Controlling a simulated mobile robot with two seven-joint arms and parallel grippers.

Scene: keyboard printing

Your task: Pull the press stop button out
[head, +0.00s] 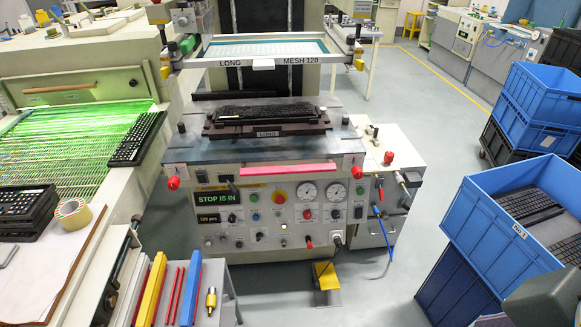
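The press (200,152) stands in the middle, with a control panel on its front. A red round button (279,197) on a yellow surround sits near the middle of the panel and looks like the stop button. A small display (217,198) on the panel's left reads "STOP IS IN" in green letters. How far the button stands out is too small to tell. Neither of my grippers shows in the head view.
A pink-red bar (275,172) runs above the panel, with red knobs at the press's front corners. A keyboard (264,113) lies on the press bed. A yellow pedal (327,275) stands on the floor below. Blue crates (470,245) stack at right; a conveyor (75,135) stands left.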

